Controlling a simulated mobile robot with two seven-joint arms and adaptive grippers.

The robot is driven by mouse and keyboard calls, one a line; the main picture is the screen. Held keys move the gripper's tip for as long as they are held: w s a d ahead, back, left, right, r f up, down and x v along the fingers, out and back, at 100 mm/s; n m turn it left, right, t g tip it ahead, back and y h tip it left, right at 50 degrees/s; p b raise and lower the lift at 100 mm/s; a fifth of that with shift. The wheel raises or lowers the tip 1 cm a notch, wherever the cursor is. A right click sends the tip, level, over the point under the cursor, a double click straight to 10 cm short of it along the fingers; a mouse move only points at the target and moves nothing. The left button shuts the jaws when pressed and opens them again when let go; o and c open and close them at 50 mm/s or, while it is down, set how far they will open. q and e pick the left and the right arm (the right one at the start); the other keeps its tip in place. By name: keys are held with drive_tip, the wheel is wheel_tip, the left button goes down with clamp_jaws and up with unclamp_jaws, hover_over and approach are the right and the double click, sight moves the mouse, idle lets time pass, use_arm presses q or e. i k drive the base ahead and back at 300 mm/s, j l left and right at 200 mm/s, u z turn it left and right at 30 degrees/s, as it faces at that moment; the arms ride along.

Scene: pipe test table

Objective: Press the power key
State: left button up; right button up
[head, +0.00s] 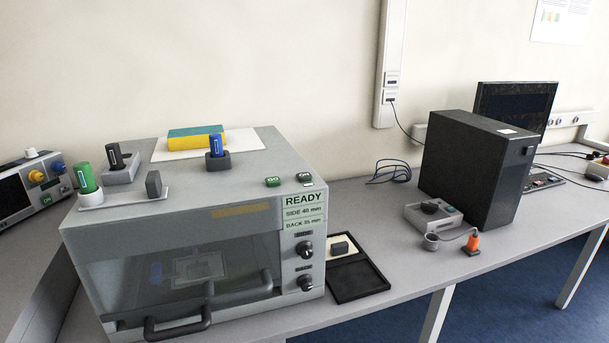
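A grey test machine (190,240) with a clear front window stands on the table. Its panel (304,212) reads READY, SIDE 40 mm, BACK 35 mm. Two small keys sit on its top near the right edge: a green one (272,181) and a darker one with a light front (304,179). A black computer tower (470,165) stands at the right, with a small button (527,151) on its narrow face. An instrument at the far left has a green-marked key (46,200). I cannot tell which is the power key. Neither gripper is in view.
Green (86,178), black (115,157) and blue (216,146) capped cylinders stand on the machine's top. A black tray (357,283) lies beside the machine. A grey box (433,212) and an orange piece (473,240) are near the tower. The table's front right is clear.

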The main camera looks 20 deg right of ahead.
sight(303, 176)
drive_tip(key=i+j+z, duration=0.2)
drive_tip(key=i, duration=0.25)
drive_tip(key=i+z, duration=0.25)
drive_tip(key=i, duration=0.2)
drive_tip(key=i+j+z, duration=0.2)
drive_tip(key=i, duration=0.25)
drive_tip(key=j, duration=0.1)
